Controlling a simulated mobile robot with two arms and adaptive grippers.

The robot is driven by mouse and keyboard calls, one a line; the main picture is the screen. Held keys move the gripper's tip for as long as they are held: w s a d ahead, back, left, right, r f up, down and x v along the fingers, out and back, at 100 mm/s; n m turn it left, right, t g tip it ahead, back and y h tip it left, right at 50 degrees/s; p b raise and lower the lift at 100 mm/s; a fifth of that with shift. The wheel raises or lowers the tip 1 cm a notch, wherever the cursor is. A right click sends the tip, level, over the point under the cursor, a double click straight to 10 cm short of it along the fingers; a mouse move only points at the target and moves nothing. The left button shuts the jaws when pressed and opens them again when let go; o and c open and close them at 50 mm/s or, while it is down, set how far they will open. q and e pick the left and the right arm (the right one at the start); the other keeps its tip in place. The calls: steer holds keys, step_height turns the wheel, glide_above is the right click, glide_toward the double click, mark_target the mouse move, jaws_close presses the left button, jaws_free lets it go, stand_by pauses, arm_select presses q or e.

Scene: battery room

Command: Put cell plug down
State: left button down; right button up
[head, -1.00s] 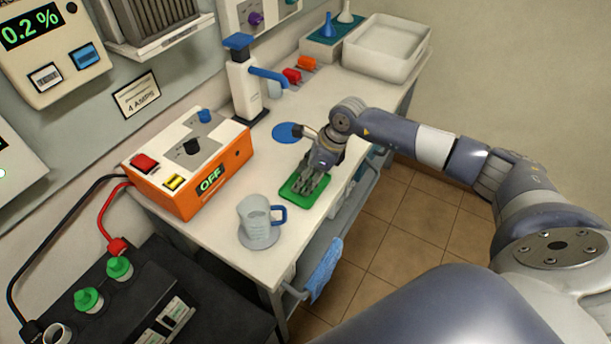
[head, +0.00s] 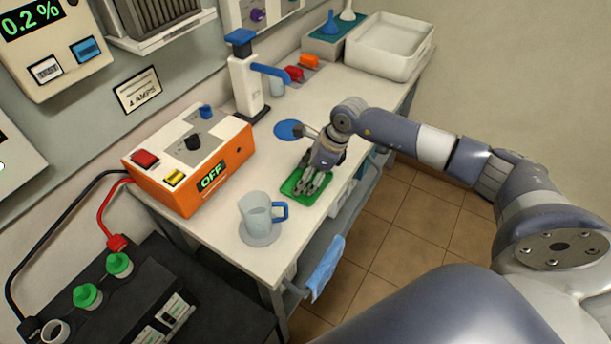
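My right gripper (head: 306,184) points down over a small green tray (head: 289,191) near the front edge of the white bench. Its fingers cover much of the tray, and I cannot make out whether they are open or shut. No cell plug can be made out at the fingers or in the tray. Two green cell plugs (head: 119,265) and (head: 87,296) sit on the black battery (head: 203,302) at the lower left. An uncapped round opening (head: 55,332) shows at the battery's near left. My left gripper is not in view.
A clear jug (head: 257,214) with a blue handle stands left of the tray on the bench (head: 222,232). An orange charger (head: 190,160) reading OFF, a blue-topped dispenser (head: 245,75) and a blue disc (head: 289,130) are behind. A white tub (head: 388,47) stands at the far end.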

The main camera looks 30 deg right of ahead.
steer(key=shift+s+d+f, duration=0.15)
steer(key=shift+s+f, duration=0.05)
steer(key=shift+f, duration=0.05)
steer(key=shift+r+p, duration=0.45)
steer(key=shift+p, duration=0.05)
steer(key=shift+d+r+p, duration=0.1)
steer(key=shift+r+p, duration=0.35)
steer(key=shift+d+r+b, duration=0.45)
steer(key=shift+r+b, duration=0.1)
steer(key=shift+b, duration=0.25)
steer(key=b+v, duration=0.2)
steer(key=v, duration=0.8)
steer(key=shift+a+r+b, duration=0.25)
steer(key=shift+r+b, duration=0.05)
steer(key=shift+r, duration=0.05)
steer(key=shift+f, duration=0.1)
